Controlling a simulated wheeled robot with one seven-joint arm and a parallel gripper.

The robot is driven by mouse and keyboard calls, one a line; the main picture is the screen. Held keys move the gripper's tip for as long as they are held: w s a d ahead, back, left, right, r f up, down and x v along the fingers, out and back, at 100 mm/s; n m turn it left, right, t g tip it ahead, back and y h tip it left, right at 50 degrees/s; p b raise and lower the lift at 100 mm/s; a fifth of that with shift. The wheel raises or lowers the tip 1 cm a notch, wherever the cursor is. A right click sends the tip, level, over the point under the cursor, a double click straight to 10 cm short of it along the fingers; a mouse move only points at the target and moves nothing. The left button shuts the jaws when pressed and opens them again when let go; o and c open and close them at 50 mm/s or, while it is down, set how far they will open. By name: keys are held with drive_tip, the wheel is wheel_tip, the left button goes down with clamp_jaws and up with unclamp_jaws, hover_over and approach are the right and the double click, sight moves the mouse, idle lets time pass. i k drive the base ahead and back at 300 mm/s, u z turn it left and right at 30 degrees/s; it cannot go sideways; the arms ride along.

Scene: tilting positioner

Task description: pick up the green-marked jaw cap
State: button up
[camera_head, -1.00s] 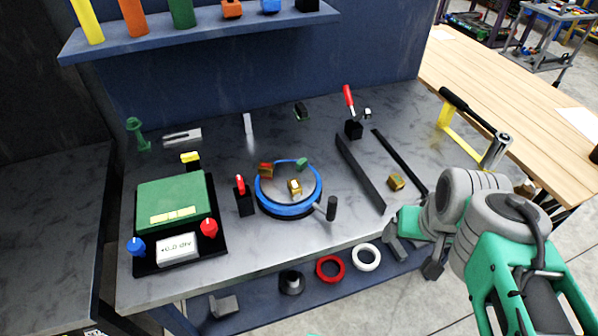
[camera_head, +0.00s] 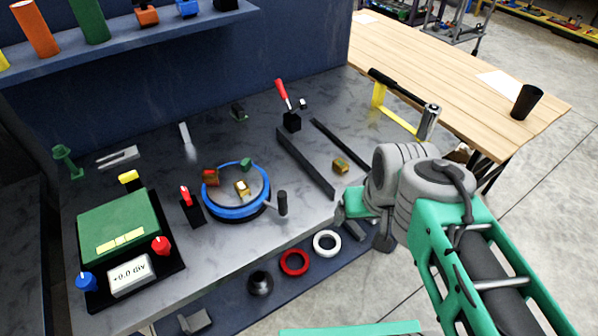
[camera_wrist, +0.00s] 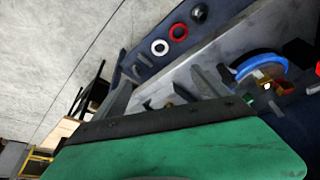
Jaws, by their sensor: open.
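A small dark block with a green mark (camera_head: 238,111) lies at the back of the grey bench. A small green piece (camera_head: 246,164) sits on the far rim of the blue-ringed round positioner (camera_head: 236,208). I cannot tell which of these is the green-marked jaw cap. A red-marked piece (camera_head: 210,177) and a brass block (camera_head: 242,187) are also on the positioner. My gripper (camera_head: 367,235) is at the bench's front right edge, right of the positioner and apart from both green-marked pieces.
A red-handled clamp (camera_head: 291,120) stands behind. A green box (camera_head: 118,225) is at left. Red (camera_head: 294,262) and white (camera_head: 327,242) rings lie on the lower shelf.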

sight(339, 166)
drive_tip(key=z, duration=1.2)
drive_tip(key=i, duration=0.6)
drive_tip(key=u, duration=3.7)
